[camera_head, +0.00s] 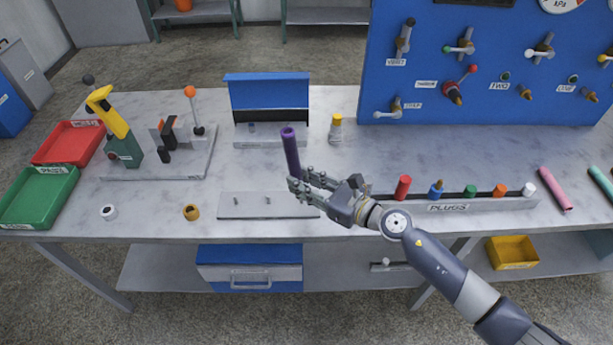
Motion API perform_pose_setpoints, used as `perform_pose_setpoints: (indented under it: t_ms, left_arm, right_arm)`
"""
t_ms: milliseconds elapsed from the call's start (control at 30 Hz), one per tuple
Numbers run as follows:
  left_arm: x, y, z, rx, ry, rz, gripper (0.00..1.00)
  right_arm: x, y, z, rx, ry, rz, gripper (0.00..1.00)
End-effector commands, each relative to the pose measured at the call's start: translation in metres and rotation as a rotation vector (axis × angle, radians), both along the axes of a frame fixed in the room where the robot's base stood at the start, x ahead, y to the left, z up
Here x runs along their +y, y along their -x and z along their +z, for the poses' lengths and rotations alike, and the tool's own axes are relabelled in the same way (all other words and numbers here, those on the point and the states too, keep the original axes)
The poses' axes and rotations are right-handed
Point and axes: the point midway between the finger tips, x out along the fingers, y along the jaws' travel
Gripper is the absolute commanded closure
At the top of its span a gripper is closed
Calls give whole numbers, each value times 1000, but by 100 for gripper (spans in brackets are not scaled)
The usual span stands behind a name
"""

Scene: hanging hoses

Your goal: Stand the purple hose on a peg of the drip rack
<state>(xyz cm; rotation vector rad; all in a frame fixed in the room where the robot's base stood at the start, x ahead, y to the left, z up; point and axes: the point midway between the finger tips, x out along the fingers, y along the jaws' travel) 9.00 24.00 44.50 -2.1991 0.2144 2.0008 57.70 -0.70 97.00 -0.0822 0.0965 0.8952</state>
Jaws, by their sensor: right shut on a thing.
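The purple hose (291,152) is a dark tube with an open top end. It stands nearly upright, tilted slightly left at the top. My right gripper (299,184) is shut on it near its lower end, and the fingers partly hide that end. The drip rack appears to be the flat grey plate (235,206) at the front of the bench, with two short pegs (265,201) showing. In the picture the hose's lower end is above and right of these pegs. I cannot tell its exact height. My left gripper is not in view.
A pink hose (555,190) and a teal hose (601,182) lie at the right. A yellow-capped bottle (335,130) and a blue-lidded box (267,92) stand behind.

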Motion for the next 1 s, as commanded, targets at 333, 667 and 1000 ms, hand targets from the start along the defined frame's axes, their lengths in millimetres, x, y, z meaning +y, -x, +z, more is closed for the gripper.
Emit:
perform_pose_setpoints:
  t_ms: [333,667,1000]
  left_arm:
    - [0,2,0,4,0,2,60]
    - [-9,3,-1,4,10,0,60]
    - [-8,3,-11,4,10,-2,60]
  right_arm:
    - [-6,-26,-14,-51,-107,-162,100]
    - [-7,-27,-15,-58,-108,-169,100]
    - [-8,-26,-22,-59,-108,-165,100]
